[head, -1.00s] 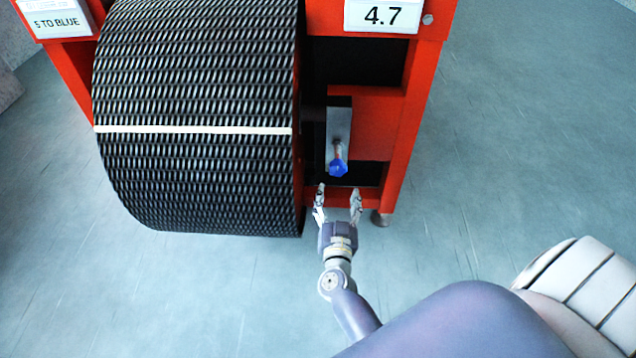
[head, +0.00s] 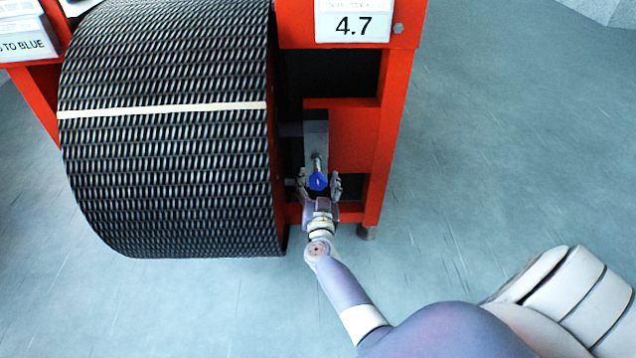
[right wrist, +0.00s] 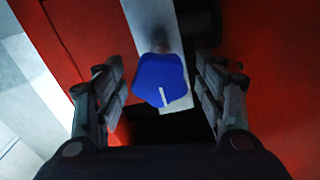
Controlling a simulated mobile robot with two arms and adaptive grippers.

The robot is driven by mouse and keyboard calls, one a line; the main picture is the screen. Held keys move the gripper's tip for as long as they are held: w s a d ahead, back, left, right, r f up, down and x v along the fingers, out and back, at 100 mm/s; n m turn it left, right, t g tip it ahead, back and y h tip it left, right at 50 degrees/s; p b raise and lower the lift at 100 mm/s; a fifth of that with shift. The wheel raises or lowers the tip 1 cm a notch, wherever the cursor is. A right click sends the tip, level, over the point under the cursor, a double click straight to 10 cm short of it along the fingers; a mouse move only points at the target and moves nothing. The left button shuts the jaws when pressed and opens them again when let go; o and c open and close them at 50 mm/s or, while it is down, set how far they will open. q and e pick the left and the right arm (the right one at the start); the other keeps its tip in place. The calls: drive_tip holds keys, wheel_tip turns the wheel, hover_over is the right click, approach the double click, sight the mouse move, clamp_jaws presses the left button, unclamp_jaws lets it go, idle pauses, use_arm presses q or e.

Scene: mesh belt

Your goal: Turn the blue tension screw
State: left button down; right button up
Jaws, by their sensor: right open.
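The blue tension screw (head: 318,181) sits at the lower end of a grey metal bracket (head: 316,135) inside the opening of the red frame. My right gripper (head: 320,184) is open, with one finger on each side of the blue head. In the right wrist view the blue screw head (right wrist: 161,80) carries a short white line and lies between the two open fingers (right wrist: 160,98). A gap shows on both sides of it, so the fingers look apart from it. My left gripper is not in view.
The wide black mesh belt (head: 165,170) with a white stripe (head: 160,110) curves down just left of the screw. The red frame's post (head: 388,140) stands to the right. Floor to the right is clear.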

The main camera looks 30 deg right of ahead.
drive_tip(key=c, duration=1.1)
